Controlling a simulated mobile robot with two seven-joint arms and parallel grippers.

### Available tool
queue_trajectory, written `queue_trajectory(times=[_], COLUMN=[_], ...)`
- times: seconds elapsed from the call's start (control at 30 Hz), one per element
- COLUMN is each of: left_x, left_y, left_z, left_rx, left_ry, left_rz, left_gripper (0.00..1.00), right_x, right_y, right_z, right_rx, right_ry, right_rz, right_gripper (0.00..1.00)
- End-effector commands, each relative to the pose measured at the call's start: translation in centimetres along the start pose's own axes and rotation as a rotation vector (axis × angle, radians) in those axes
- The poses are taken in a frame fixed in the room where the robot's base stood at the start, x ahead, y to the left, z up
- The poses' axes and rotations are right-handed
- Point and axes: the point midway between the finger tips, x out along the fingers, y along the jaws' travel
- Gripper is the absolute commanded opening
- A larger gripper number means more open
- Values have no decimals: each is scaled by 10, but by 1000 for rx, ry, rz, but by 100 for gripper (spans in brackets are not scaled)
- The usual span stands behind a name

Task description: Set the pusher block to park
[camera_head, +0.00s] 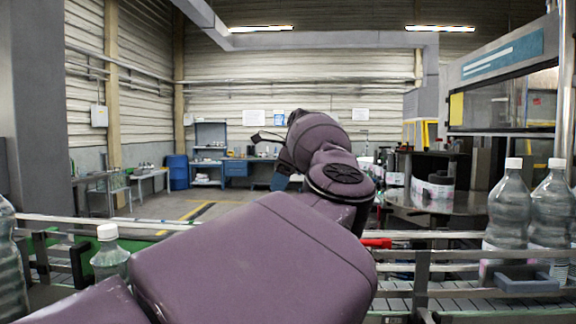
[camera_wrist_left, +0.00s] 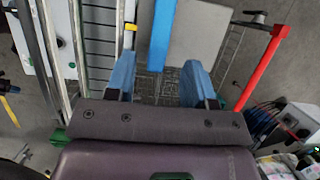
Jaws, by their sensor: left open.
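A blue-grey block (camera_head: 526,279) sits at the conveyor's near rail at the right, in front of the large bottles; it may be the pusher block, but I cannot tell for certain. My left arm crosses the middle of the head view and hides the rail behind it. In the left wrist view my left gripper (camera_wrist_left: 160,84) is open, its two blue fingers apart with nothing between them. A blue bar (camera_wrist_left: 162,35) lies beyond the fingertips. My right gripper is not in view.
Large clear bottles (camera_head: 508,210) stand on the conveyor at the right, and a small bottle (camera_head: 110,255) stands at the left. A red bar (camera_wrist_left: 262,65) runs right of the fingers. Metal rails (camera_head: 470,255) line the conveyor. Open floor shows behind.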

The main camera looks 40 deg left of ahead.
Motion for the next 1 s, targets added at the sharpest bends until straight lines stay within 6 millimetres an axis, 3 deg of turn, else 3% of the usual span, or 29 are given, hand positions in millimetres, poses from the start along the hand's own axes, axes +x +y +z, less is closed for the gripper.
queue_trajectory(times=[0.2,0.4,0.6,1.0], left_x=[-42,-63,-73,-74], left_y=[0,-1,0,0], left_z=[0,0,0,0], left_rx=[2,2,2,1], left_ry=[1,1,1,1], left_rz=[-3,-3,-2,-2], left_gripper=[49,49,49,49], right_x=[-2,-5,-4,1], right_y=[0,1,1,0], right_z=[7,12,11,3], right_rx=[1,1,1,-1], right_ry=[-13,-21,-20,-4], right_rz=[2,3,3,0], right_gripper=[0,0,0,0])
